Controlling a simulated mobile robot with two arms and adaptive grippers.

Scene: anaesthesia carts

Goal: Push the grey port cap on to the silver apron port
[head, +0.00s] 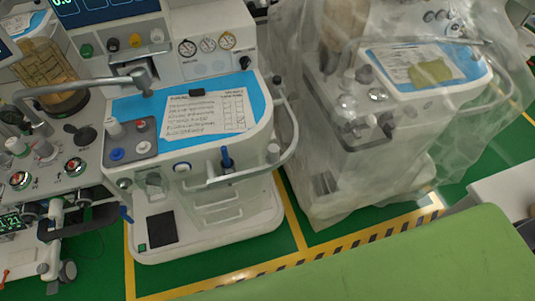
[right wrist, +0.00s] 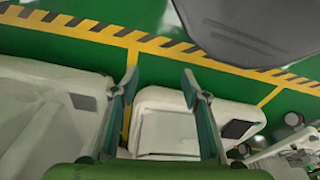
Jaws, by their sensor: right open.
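The apron of the near anaesthesia cart (head: 215,172) runs along its front in the head view. A silvery round fitting (head: 153,180) on the apron front looks like the silver port, but it is small and blurred. A greyish round piece (head: 125,183) sits to its left. I cannot tell whether it is the grey port cap. Another small grey piece (head: 272,152) is at the apron's right end. My right gripper (right wrist: 160,88) is open and empty, its two fingers apart above the floor and a white cart base (right wrist: 165,125). Neither gripper shows in the head view.
A grey tray (head: 146,154) with knobs and a paper checklist (head: 205,113) lie on the cart top. A plastic-covered cart (head: 345,170) stands to the right. A green padded surface (head: 400,262) fills the lower right.

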